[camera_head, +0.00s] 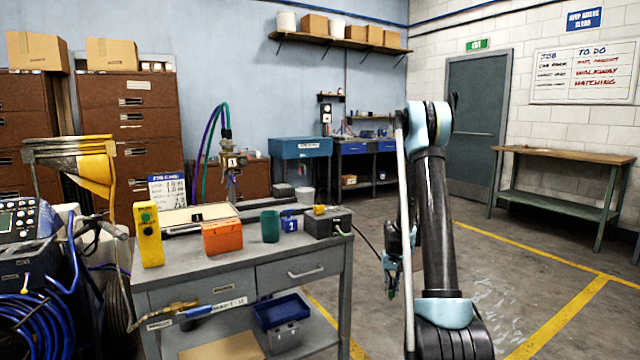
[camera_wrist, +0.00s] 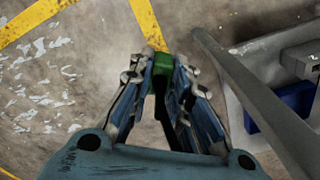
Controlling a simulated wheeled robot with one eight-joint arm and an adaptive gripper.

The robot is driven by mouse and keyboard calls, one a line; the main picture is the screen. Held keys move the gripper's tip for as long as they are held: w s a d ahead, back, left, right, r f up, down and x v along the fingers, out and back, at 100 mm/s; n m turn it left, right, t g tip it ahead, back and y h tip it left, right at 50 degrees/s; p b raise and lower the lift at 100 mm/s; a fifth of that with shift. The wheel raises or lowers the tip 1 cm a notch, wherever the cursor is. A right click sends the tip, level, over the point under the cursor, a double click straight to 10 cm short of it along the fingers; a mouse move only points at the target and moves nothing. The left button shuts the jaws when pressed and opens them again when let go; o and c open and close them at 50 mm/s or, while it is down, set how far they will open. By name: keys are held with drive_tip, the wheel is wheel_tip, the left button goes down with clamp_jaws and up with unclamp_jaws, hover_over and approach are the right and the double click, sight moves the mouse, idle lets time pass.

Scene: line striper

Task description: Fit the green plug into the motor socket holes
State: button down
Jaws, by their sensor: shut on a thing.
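In the wrist view the green plug (camera_wrist: 158,64) sits between the fingertips of my gripper (camera_wrist: 160,72), which is shut on it. In the head view my gripper (camera_head: 391,272) hangs fingers down over the floor, to the right of the grey workbench (camera_head: 345,275) and clear of it.
On the bench stand a green cylinder (camera_head: 270,226), a blue block marked 1 (camera_head: 290,222), an orange box (camera_head: 222,237) and a yellow control box (camera_head: 148,234). The floor right of the bench is mostly free.

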drive_tip(key=shift+a, duration=0.5)
